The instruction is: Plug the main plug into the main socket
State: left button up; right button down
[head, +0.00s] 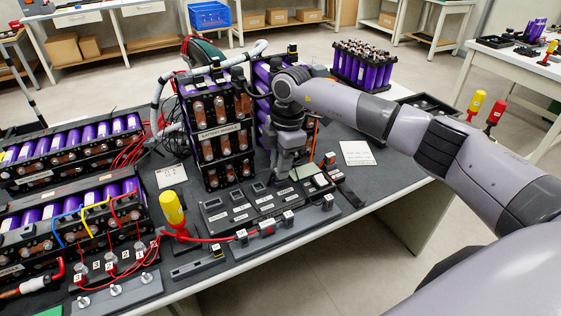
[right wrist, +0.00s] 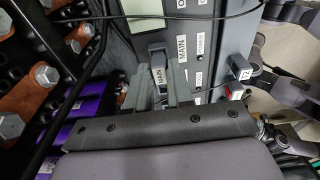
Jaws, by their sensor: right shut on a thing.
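My right gripper (head: 285,172) reaches down over the right end of the dark socket panel (head: 237,213), in front of the battery module. The main socket by that label is largely hidden by the plug; I cannot tell whether the plug is seated. My left gripper is not in view.
The battery module (head: 215,125) stands close behind the panel. A rail of labelled plugs (head: 268,229) lies in front. A yellow-handled tool (head: 173,210) stands left of the panel. A thin black cable (right wrist: 235,15) crosses the right wrist view. A white card (head: 357,153) lies to the right.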

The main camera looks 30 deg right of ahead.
jog(key=shift+f, duration=0.3)
jog(key=c, duration=0.9)
grip_release()
jog(key=shift+r, duration=0.1)
notch_tip(320, 180, up, 6)
jog(key=p, duration=0.6)
